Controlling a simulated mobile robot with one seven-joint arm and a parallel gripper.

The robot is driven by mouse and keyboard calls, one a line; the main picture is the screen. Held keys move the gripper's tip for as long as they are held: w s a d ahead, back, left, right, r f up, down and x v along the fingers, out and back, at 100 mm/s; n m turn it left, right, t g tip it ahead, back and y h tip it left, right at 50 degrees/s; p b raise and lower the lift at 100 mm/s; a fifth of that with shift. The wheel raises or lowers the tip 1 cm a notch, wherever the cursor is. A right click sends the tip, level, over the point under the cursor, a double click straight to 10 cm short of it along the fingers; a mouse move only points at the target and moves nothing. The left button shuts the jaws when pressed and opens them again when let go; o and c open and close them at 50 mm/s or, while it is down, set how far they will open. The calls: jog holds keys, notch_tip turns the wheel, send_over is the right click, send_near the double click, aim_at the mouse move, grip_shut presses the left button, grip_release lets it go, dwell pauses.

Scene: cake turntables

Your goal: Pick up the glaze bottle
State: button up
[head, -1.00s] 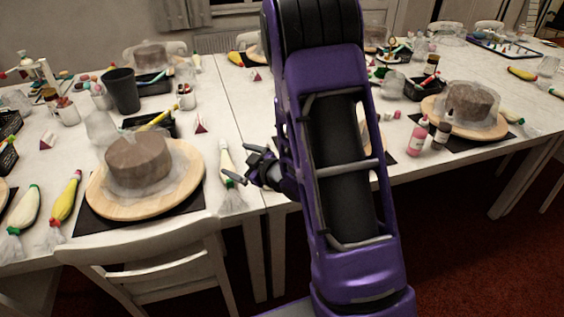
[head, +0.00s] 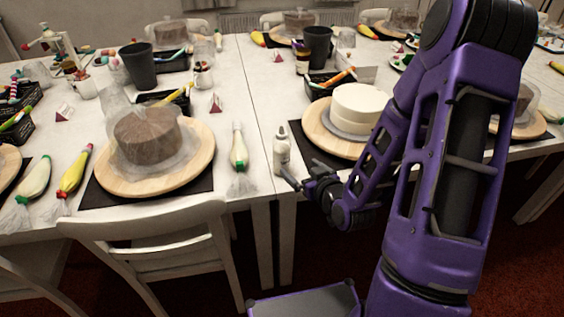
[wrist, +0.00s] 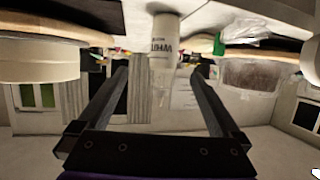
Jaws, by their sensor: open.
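The glaze bottle (head: 281,150) is small and white with a narrow top. It stands upright near the front edge of the table, left of the round board with a white cake. In the wrist view, which appears upside down, the bottle (wrist: 163,45) carries dark lettering that looks like "WHITE". My gripper (head: 297,178) is open and empty, low at the table's front edge, close to the bottle. In the wrist view the bottle lines up with the gap between the fingertips (wrist: 159,75), apparently beyond them. Whether anything touches is unclear.
The white cake (head: 359,107) stands on a wooden board (head: 318,133) right of the bottle. Left are a piping bag (head: 238,148) and a wrapped brown cake (head: 147,134). A chair (head: 150,240) stands in front of the table. My arm covers much of the right side.

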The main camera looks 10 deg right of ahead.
aim_at(287, 158)
jog(key=x, duration=1)
jog(key=shift+w+a+b, duration=0.1)
jog(key=shift+a+b, duration=0.05)
jog(key=shift+b, duration=0.15)
jog(key=x, duration=0.5)
jog(key=shift+a, duration=0.35)
jog(key=shift+r, duration=0.1)
jog(key=c, duration=1)
jog(key=shift+o, duration=1.2)
notch_tip(287, 158, up, 9)
jog(key=shift+r+p, duration=0.1)
jog(key=shift+p, duration=0.5)
jog(key=shift+r, duration=0.4)
jog(key=c, duration=0.3)
